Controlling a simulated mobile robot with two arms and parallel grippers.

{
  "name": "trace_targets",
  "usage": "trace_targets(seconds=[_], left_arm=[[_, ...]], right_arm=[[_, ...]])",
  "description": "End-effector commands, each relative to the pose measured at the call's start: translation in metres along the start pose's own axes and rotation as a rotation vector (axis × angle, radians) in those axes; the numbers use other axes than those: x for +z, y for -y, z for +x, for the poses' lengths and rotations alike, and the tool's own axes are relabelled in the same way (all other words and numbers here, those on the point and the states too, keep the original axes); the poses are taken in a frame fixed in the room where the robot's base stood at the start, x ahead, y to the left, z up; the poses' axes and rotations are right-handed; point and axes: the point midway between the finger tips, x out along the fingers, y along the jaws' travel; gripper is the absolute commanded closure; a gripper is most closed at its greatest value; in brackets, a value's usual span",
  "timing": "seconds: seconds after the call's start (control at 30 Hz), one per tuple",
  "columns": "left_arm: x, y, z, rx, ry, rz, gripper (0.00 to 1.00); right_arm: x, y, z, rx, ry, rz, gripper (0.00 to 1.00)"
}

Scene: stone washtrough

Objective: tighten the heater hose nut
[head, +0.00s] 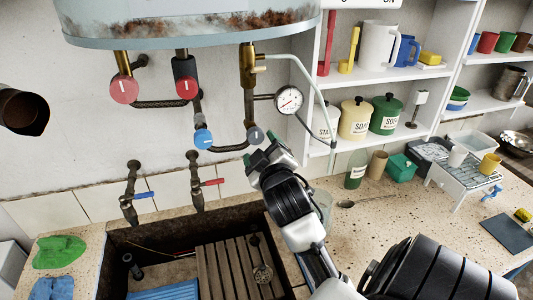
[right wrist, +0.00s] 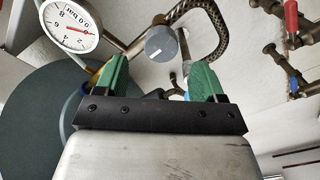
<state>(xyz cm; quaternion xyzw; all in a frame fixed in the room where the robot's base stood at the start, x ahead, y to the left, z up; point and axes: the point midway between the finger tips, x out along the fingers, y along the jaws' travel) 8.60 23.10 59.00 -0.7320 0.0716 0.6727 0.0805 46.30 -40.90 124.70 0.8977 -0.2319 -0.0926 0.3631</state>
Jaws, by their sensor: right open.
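The water heater (head: 190,22), pale blue with rust patches, hangs at the top of the head view. Pipes with round knobs drop from it, and a dark hose (head: 228,149) runs low between the blue knob (head: 203,138) and the grey knob (head: 255,135). I cannot make out the hose nut for certain. My right gripper (head: 265,152) is open just below the grey knob. In the right wrist view its green fingers (right wrist: 157,72) stand apart, with the grey knob (right wrist: 160,43) beyond them and a braided hose (right wrist: 218,30) to the right. My left gripper is not in view.
A pressure gauge (head: 289,99) is close to the right of the pipes. Wall taps (head: 196,182) stand over the stone trough, which holds a wooden slatted rack (head: 232,272). Shelves (head: 350,82) with jars and the cluttered stone counter (head: 390,220) are on the right.

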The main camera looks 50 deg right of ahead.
Motion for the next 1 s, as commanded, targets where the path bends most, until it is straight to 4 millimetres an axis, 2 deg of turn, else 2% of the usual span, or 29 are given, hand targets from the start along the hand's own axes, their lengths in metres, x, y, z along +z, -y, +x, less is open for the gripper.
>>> trace_targets(seconds=[0.1, 0.3, 1.0], left_arm=[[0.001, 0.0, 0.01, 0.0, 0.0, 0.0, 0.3], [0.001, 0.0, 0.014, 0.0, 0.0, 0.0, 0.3], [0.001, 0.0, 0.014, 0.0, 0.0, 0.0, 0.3]], right_arm=[[0.002, 0.002, -0.021, 0.0, -0.001, 0.0, 0.3], [0.0, 0.001, -0.04, 0.0, 0.001, 0.0, 0.3], [0.0, 0.0, -0.042, 0.0, 0.001, 0.0, 0.3]])
